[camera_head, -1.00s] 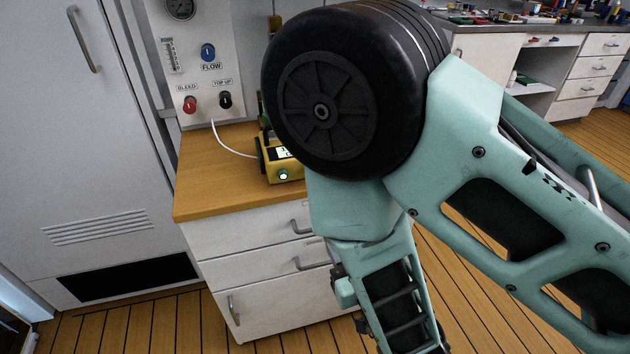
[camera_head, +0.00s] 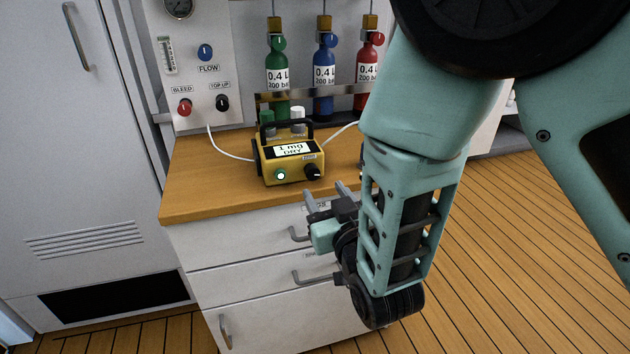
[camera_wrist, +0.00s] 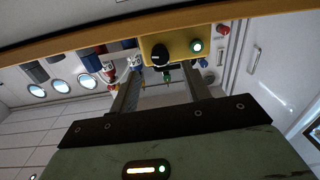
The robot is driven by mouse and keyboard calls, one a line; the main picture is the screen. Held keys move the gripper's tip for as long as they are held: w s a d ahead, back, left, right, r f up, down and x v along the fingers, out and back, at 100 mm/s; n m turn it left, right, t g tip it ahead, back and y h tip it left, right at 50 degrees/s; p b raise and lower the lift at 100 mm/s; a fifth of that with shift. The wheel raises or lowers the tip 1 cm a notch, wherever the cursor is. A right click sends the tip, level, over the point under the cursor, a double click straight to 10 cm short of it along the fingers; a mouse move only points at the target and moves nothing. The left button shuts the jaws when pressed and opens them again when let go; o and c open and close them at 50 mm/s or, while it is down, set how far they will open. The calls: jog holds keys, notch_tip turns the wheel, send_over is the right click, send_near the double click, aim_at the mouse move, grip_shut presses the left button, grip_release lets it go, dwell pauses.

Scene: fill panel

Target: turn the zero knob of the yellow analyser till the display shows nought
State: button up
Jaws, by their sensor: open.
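The yellow analyser (camera_head: 268,174) stands on the wooden counter top, with a black carry handle. Its tilted display (camera_head: 295,149) appears to read "1 mg DRY". A black knob (camera_head: 313,171) is at the right of its front, with a small label I cannot read; a lit green button (camera_head: 281,175) is at the left. My gripper (camera_head: 326,190) is open and empty, in front of the counter and a little below the knob. In the wrist view the analyser (camera_wrist: 178,40) appears upside down, its knob (camera_wrist: 160,54) beyond and between my open fingers (camera_wrist: 161,84), not touched.
The wooden counter (camera_head: 200,188) has a front edge and drawers with protruding handles (camera_head: 300,234) close to my gripper. Green (camera_head: 277,85), blue (camera_head: 324,85) and red (camera_head: 369,85) cylinders stand behind. A panel (camera_head: 200,75) with knobs is at the left. White tubes run beside the analyser.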

aim_at(314, 176)
jog(key=x, duration=0.6)
jog(key=shift+w+a, duration=0.1)
jog(key=shift+w, duration=0.2)
